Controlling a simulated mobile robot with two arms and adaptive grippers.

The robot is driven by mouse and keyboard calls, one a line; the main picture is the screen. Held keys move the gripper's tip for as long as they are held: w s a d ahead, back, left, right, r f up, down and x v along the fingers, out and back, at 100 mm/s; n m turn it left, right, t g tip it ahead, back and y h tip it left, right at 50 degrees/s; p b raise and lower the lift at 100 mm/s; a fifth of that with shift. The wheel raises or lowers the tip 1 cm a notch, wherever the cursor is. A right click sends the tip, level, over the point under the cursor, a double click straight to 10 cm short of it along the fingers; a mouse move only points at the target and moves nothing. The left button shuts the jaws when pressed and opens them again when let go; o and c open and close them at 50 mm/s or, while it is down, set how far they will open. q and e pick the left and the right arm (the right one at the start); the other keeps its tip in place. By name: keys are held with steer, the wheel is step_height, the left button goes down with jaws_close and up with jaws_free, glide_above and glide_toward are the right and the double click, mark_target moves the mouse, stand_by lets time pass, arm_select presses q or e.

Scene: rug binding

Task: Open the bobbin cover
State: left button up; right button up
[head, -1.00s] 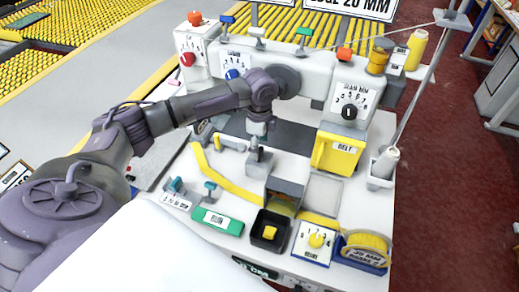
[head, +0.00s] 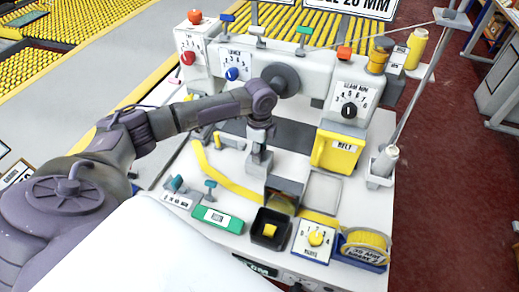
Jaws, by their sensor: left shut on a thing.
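My left gripper (head: 259,160) points down over the white machine bed. Its fingers are shut on a small grey part, mostly hidden by the fingers. I cannot tell for certain which piece is the bobbin cover. A grey flap-like block (head: 286,185) stands just right of and below the fingertips, and a pale square plate (head: 322,191) lies flat to its right. My right gripper is not in view.
A yellow strip (head: 230,186) curves across the bed left of my gripper. A black bin (head: 271,229), a dial box (head: 314,239) and a yellow tape roll (head: 364,244) stand along the front. A yellow box (head: 337,152) is to the right.

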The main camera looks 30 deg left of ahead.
arm_select(q)
steer(key=d+p, duration=0.1)
steer(key=d, duration=0.2)
steer(key=w+d, duration=0.1)
steer(key=d, duration=0.2)
steer(key=w+d+p, duration=0.1)
steer(key=d, duration=0.1)
steer(key=shift+d+p, duration=0.3)
steer(key=shift+d, duration=0.1)
jaws_close()
steer(key=shift+a, duration=0.1)
steer(key=o, duration=1.3)
jaws_free()
steer(key=shift+o, duration=0.2)
step_height(320, 180, up, 12)
